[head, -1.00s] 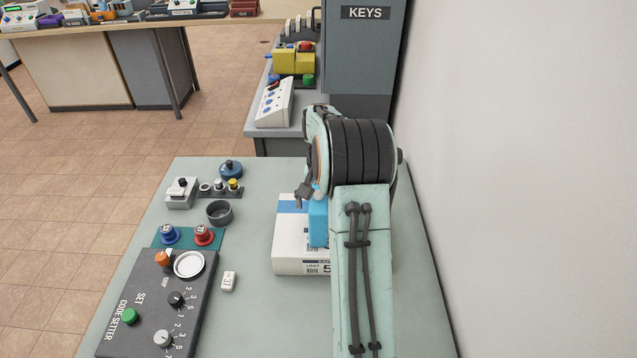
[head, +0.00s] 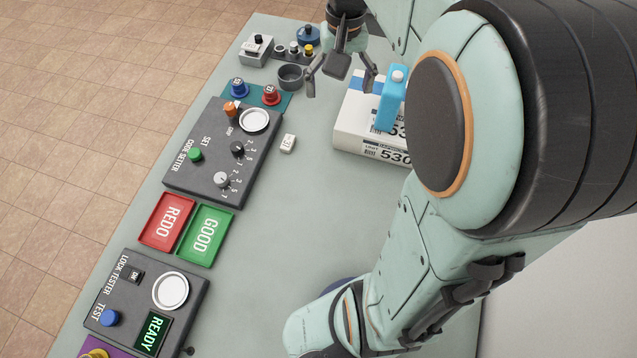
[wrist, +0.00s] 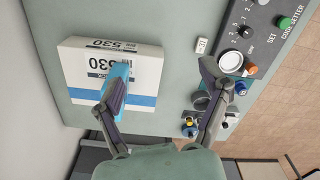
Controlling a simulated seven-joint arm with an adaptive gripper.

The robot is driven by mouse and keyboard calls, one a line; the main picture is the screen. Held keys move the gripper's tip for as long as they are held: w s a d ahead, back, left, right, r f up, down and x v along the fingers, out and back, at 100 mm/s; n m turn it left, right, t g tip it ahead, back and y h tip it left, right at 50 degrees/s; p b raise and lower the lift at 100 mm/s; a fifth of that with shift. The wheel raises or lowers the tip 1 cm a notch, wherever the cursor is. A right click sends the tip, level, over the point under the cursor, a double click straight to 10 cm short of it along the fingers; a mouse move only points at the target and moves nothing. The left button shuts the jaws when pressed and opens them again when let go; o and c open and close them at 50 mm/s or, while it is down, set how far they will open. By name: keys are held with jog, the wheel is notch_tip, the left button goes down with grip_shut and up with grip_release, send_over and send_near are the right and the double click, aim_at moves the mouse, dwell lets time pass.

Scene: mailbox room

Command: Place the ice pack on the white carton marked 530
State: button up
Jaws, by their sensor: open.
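The white carton marked 530 (head: 352,124) sits on the grey-green table, with a blue stripe on its top. The blue ice pack with a white cap (head: 391,104) stands upright on the carton's top. My gripper (head: 340,88) is open and empty, to the left of the ice pack and apart from it in the head view. In the wrist view the carton (wrist: 78,62) is at left.
The code setter (head: 200,150), a grey cup (head: 290,77) and a small white tag (head: 288,143) are left of the carton. Red (head: 166,221) and green (head: 206,236) trays and the lock tester (head: 135,300) lie nearer. The middle of the table is clear.

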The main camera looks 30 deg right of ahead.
jog(key=s+a+f+n, duration=0.2)
jog(key=s+a, duration=0.4)
jog(key=s, duration=0.2)
jog(key=s+a+f+n, duration=0.2)
jog(key=s+a+n, duration=0.1)
jog(key=s+a, duration=0.3)
jog(key=shift+s+f+y, duration=0.35)
jog(key=shift+s+y, duration=0.05)
jog(key=shift+s, duration=0.6)
